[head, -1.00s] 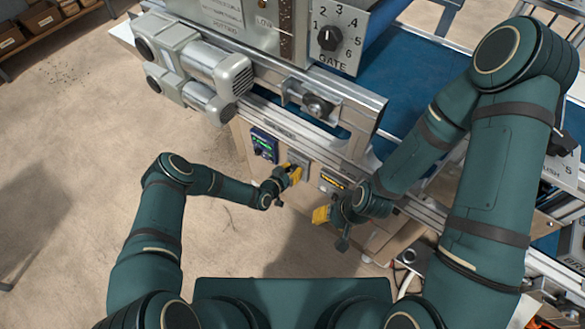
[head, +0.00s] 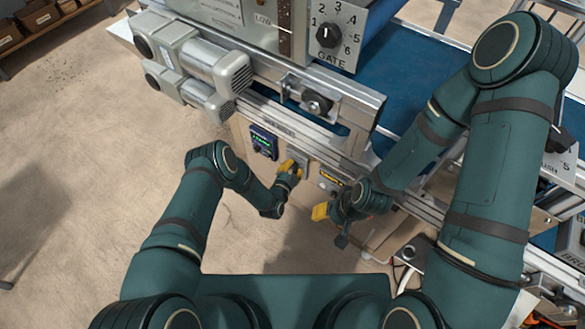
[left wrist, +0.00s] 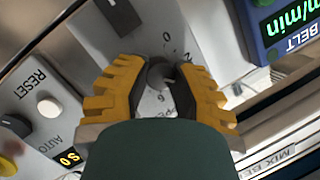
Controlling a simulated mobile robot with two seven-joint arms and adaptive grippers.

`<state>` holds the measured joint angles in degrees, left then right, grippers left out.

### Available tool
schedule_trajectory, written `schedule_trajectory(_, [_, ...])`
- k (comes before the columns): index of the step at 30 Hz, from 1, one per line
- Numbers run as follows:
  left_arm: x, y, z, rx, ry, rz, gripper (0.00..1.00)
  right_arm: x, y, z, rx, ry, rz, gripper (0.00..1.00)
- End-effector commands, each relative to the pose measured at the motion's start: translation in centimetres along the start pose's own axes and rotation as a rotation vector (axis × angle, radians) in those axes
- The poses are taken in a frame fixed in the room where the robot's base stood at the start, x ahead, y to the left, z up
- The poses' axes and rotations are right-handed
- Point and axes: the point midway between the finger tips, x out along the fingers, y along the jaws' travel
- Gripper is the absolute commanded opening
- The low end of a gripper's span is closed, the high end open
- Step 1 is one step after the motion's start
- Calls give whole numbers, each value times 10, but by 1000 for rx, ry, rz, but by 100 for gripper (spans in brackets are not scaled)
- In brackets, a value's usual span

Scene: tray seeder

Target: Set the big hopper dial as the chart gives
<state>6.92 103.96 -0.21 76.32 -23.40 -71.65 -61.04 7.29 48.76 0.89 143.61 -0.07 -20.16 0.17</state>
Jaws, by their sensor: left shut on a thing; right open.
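The big hopper dial is a black knob (head: 329,35) on a pale plate marked GATE, with numbers 1 to 6 around it. Its pointer looks turned roughly upward, but the exact number is hard to read. My left gripper (head: 290,168) is well below it, at the low control panel. In the left wrist view its yellow fingers are closed around a small dark knob (left wrist: 160,72) on a grey plate with a numbered scale, partly hidden by the fingers. My right gripper (head: 322,212) is open and empty, to the right of and below the left one.
A blue display marked BELT (left wrist: 285,25) is beside the small knob; it shows in the head view too (head: 264,142). A white button (left wrist: 50,107) lies near RESET lettering. Grey motors (head: 205,75) and a metal rail (head: 345,100) stand between panel and hopper. A lettered plate (head: 215,12) is on the hopper.

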Motion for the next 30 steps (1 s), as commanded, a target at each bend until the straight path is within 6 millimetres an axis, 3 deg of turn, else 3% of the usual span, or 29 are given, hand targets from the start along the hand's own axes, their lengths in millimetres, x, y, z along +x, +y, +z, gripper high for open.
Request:
schedule_trajectory(12, [1, 2, -2, 169, 15, -56, 0, 5, 2, -1, 0, 3, 0, 47])
schedule_trajectory(28, [1, 2, -2, 189, 16, -62, 0, 6, 2, -1, 0, 4, 0, 47])
schedule_trajectory(29, [1, 2, -2, 189, 16, -62, 34, 6, 2, -1, 0, 4, 0, 47])
schedule_trajectory(30, [1, 2, -2, 189, 15, -62, 48, 6, 2, -1, 0, 4, 0, 47])
